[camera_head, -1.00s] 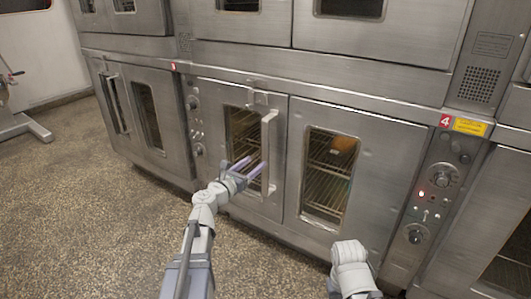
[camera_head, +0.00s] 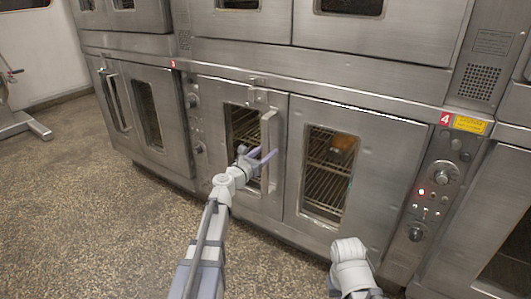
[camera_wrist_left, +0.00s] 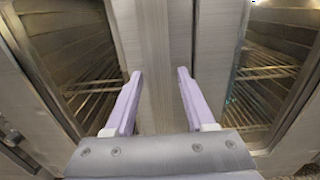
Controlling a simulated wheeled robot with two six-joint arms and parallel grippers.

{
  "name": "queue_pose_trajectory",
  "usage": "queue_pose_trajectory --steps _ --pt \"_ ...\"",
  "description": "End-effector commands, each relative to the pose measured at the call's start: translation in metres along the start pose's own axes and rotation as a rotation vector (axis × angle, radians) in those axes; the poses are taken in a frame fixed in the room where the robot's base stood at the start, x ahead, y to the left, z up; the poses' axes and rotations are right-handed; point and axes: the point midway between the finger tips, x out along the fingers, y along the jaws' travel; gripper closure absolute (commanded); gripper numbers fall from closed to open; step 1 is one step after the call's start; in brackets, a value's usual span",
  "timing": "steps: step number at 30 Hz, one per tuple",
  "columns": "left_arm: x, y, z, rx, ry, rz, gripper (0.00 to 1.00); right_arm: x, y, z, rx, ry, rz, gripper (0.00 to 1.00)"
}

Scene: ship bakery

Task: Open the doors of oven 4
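Oven 4, marked by a red "4" label (camera_head: 446,118), has a left door (camera_head: 240,103) and a right door (camera_head: 380,150), both closed. A vertical bar handle (camera_head: 268,125) stands along the left door's right edge. My left gripper (camera_head: 267,153) is at the handle's lower middle, its lilac fingers open and pointing at the doors. In the left wrist view a vertical metal bar (camera_wrist_left: 155,40), apparently the handle, lies ahead between the spread fingers; contact cannot be told. My right arm shows at the bottom, but its gripper is out of sight.
The control panel (camera_head: 432,195) with knobs and a red light is right of the doors. Another oven's doors (camera_head: 125,110) stand to the left, and more ovens are above. The speckled floor (camera_head: 90,215) in front and left is clear.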

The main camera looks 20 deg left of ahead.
Motion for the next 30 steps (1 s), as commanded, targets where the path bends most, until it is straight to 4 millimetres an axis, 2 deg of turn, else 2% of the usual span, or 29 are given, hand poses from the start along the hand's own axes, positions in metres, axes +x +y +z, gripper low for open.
queue_pose_trajectory --steps 2,14,30 --pt "-0.0002 0.0001 0.0 0.0 0.0 0.0 0.56 0.0 0.0 0.0 0.0 0.0 0.0 1.0" --pt "-0.0003 0.0002 0.0 0.0 0.0 0.0 1.0 0.0 0.0 0.0 0.0 0.0 0.0 1.0" --pt "-0.0003 0.0001 0.0 0.0 0.0 0.0 1.0 0.0 0.0 0.0 0.0 0.0 0.0 1.0"
